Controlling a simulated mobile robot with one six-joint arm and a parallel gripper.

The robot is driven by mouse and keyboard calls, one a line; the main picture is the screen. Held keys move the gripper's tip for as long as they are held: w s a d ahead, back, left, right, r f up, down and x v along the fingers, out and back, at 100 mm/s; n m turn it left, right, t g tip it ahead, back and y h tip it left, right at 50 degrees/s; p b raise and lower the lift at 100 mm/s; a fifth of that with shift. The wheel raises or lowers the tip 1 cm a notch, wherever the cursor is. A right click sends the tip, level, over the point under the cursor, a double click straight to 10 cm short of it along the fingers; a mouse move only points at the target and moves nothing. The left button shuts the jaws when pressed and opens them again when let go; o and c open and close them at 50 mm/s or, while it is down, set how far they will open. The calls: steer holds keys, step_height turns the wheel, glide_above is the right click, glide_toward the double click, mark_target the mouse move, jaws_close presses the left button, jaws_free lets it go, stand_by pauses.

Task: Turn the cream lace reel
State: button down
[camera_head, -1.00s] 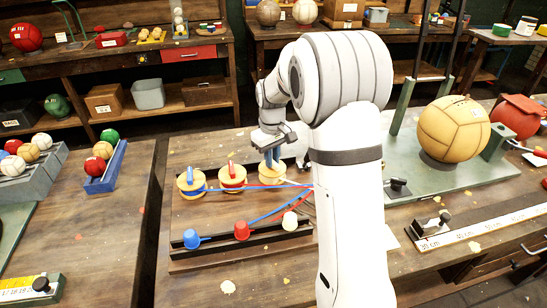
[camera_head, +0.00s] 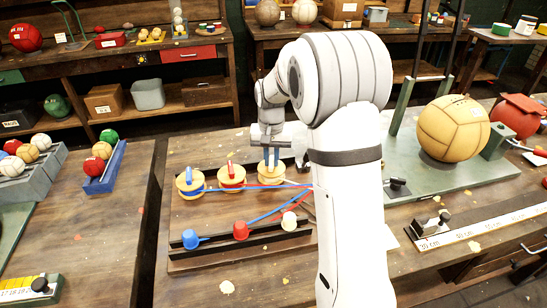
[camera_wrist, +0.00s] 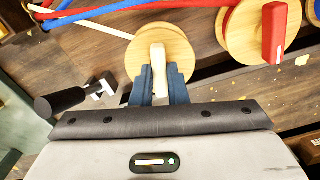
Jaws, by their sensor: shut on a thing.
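The cream lace reel (camera_wrist: 172,35) is a round wooden disc with a cream handle (camera_wrist: 158,62) across its top. In the head view the reel (camera_head: 271,176) is the rightmost of three on a dark board. My gripper (camera_wrist: 159,80) is shut on the cream handle, with one blue finger on each side of it. In the head view my gripper (camera_head: 271,157) points down onto the reel and hides the handle. A pale lace runs from the reel toward the upper left of the wrist view.
The red reel (camera_head: 232,177) and the blue reel (camera_head: 190,183) stand to the left. Blue, red and cream cups (camera_head: 241,230) sit on a front rail. A black-knobbed clamp (camera_wrist: 75,97) is beside the cream reel. A large tan ball (camera_head: 453,129) rests on a green stand at right.

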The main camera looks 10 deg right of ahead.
mark_target(271, 161)
steer(key=shift+m, duration=1.7)
steer(key=shift+r, duration=0.1)
steer(key=c, duration=1.4)
jaws_free()
steer(key=shift+c, duration=0.2)
step_height(271, 161, up, 7)
steer(key=shift+r, duration=0.35)
